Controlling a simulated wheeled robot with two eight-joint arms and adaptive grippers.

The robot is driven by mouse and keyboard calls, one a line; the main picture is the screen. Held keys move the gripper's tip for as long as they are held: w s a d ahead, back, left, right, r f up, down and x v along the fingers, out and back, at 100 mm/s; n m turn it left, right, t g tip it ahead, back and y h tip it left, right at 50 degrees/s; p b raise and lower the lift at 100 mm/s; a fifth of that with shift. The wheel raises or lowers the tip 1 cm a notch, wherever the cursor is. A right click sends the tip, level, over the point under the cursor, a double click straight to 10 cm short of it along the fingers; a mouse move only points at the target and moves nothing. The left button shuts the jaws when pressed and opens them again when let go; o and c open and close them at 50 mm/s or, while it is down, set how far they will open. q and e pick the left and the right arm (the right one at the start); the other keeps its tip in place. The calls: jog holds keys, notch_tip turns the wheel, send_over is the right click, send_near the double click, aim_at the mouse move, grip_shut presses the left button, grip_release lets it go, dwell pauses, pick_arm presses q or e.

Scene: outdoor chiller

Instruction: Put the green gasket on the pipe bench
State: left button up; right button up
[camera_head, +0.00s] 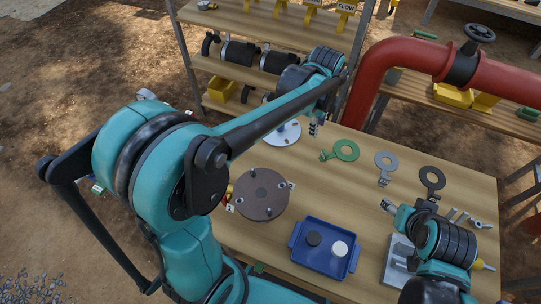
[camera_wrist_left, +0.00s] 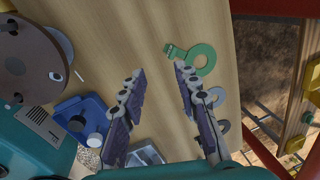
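The green gasket (camera_head: 346,150), a flat ring with a tab, lies on the wooden table (camera_head: 320,190) near its far edge. It also shows in the left wrist view (camera_wrist_left: 203,57), beyond my right-hand fingertip in the picture. My left gripper (camera_head: 315,127) hangs over the far part of the table, left of the gasket. In the left wrist view its two fingers (camera_wrist_left: 159,70) are spread with nothing between them. My right gripper (camera_head: 387,206) is low at the table's right side, mostly hidden by its own arm; its finger opening is unclear.
A grey gasket (camera_head: 386,160) and a black gasket (camera_head: 432,179) lie to the right. A brown flange disc (camera_head: 262,194) and blue tray (camera_head: 325,249) stand nearer. A big red pipe (camera_head: 400,55) rises behind the table, before a bench (camera_head: 480,112) with yellow bins. Shelves stand back left.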

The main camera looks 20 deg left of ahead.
pick_arm(q)
jog(key=s+a+n+t, duration=0.2)
jog(key=s+a+n, duration=0.2)
jog(key=s+n, duration=0.5)
jog(key=s+a+r+n+t, duration=0.1)
jog(key=s+a+n+t, duration=0.2)
jog(key=s+n, duration=0.6)
jog(key=shift+a+r+n, duration=0.3)
jog(key=shift+a+n, duration=0.5)
jog(key=shift+n, duration=0.2)
jog(key=shift+s, duration=0.15)
pick_arm(e)
jog(key=shift+s, duration=0.1)
